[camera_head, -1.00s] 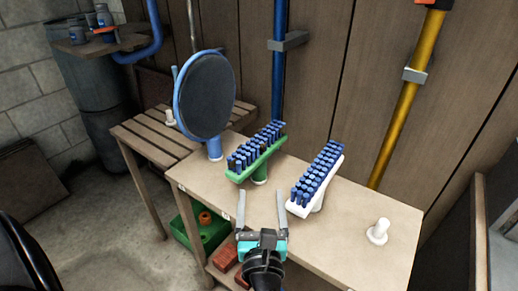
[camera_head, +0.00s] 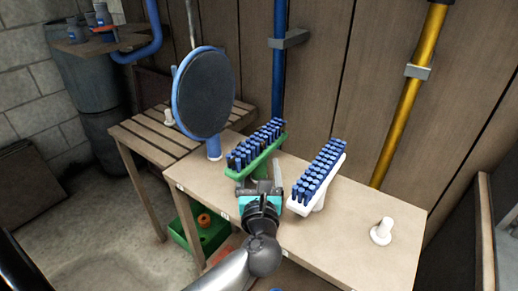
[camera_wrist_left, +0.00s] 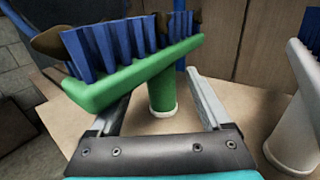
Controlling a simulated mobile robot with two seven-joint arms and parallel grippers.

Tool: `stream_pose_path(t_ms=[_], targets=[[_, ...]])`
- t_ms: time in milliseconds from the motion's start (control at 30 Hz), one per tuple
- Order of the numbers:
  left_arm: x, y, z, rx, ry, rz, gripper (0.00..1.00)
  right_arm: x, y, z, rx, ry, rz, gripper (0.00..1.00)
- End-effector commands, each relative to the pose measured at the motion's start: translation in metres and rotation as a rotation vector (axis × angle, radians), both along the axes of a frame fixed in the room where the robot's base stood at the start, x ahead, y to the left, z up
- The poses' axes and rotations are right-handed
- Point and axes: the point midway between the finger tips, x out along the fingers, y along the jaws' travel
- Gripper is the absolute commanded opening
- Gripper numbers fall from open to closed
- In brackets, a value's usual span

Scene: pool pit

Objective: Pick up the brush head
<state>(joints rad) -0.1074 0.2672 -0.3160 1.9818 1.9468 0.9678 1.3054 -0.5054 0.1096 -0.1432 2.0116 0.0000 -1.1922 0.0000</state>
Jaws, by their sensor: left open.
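Two brush heads with blue bristles stand tilted on short stems on a wooden table. The green brush head (camera_head: 237,174) is near the table's middle, and the white brush head (camera_head: 318,184) is to its right. My left gripper (camera_head: 264,180) is open at the front of the green one. In the left wrist view the green brush head (camera_wrist_left: 102,90) fills the upper left. Its green stem (camera_wrist_left: 162,91) shows between the two fingers of my left gripper (camera_wrist_left: 158,88), with gaps on both sides. Whether the stem is fully between the fingertips is hard to tell. My right gripper is not in view.
A round dark pad with a blue rim (camera_head: 205,95) stands at the table's left end. A white peg (camera_head: 382,231) stands at the right on the table (camera_head: 345,240). A slatted bench (camera_head: 150,143) is behind left. A green crate (camera_head: 208,233) is below. Poles stand against the back wall.

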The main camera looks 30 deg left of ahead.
Motion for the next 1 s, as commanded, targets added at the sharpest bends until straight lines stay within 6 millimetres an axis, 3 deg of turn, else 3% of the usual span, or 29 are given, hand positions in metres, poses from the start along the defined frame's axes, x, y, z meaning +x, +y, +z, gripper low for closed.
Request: stream_pose_path(t_ms=[67,133,800,1000], targets=[[-0.0002,0.0,0.0001,0.0,0.0,0.0,0.81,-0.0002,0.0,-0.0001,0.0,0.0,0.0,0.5],[-0.0003,-0.0002,0.0001,0.0,0.0,0.0,0.74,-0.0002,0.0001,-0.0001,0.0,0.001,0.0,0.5],[-0.0004,-0.0005,0.0,0.0,0.0,0.0,0.0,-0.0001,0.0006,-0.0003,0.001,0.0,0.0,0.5],[-0.0004,-0.0005,0.0001,0.0,0.0,-0.001,0.0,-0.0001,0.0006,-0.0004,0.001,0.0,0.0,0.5]])
